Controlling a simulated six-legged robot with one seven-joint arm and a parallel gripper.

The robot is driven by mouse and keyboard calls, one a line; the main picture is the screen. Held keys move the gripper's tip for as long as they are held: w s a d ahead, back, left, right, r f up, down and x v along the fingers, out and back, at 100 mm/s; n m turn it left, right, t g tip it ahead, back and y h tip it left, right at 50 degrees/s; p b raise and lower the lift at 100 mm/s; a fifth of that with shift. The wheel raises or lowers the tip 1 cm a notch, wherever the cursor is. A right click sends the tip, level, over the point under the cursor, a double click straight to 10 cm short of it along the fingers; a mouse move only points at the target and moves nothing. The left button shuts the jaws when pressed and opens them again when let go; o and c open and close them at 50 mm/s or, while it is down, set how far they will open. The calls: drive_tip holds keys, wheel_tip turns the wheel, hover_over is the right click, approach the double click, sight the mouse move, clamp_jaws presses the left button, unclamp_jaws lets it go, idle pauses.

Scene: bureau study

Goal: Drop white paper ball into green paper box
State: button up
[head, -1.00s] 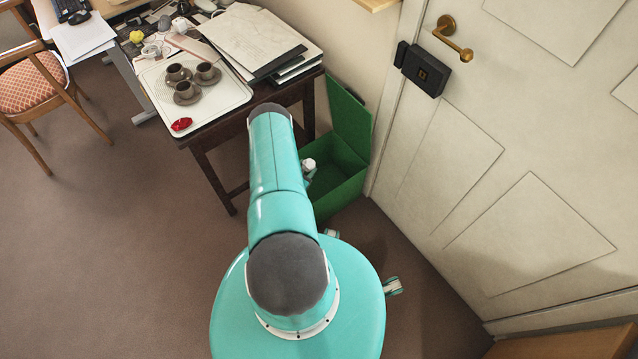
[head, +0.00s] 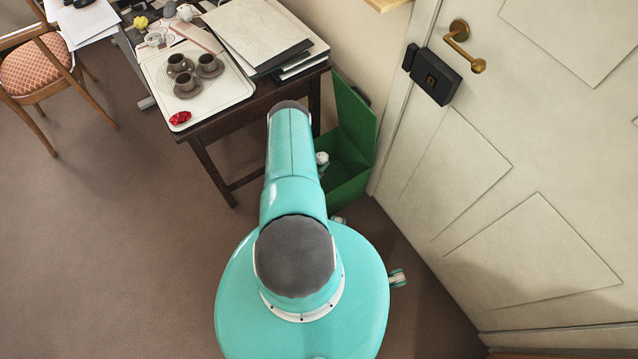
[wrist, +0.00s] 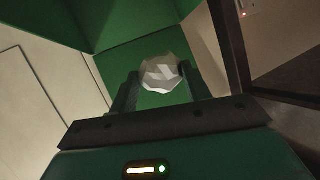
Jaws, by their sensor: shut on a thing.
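The white paper ball (wrist: 162,74) is a crumpled, faceted lump between the fingers of my gripper (wrist: 160,88) in the wrist view. My gripper is shut on it. The green paper box (head: 347,180) stands on the floor between the dark table and the door, its lid raised against the wall. Green box surfaces (wrist: 140,25) fill the background behind the ball in the wrist view. In the head view my arm covers the gripper and part of the box; a small pale shape shows beside the arm, over the box. I cannot tell the ball's exact height there.
The dark table (head: 215,130) left of the box holds a white tray (head: 232,92) with several brown cups, a red item (head: 180,117) and a stack of folders (head: 255,35). The door (head: 480,180) is on the right. A chair (head: 40,70) stands at far left; floor left is clear.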

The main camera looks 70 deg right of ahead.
drive_tip(key=shift+f, duration=1.45)
drive_tip(key=o, duration=1)
drive_tip(key=v, duration=1.3)
drive_tip(key=shift+a+r, duration=0.25)
drive_tip(key=shift+a, duration=0.05)
drive_tip(key=shift+w, duration=0.1)
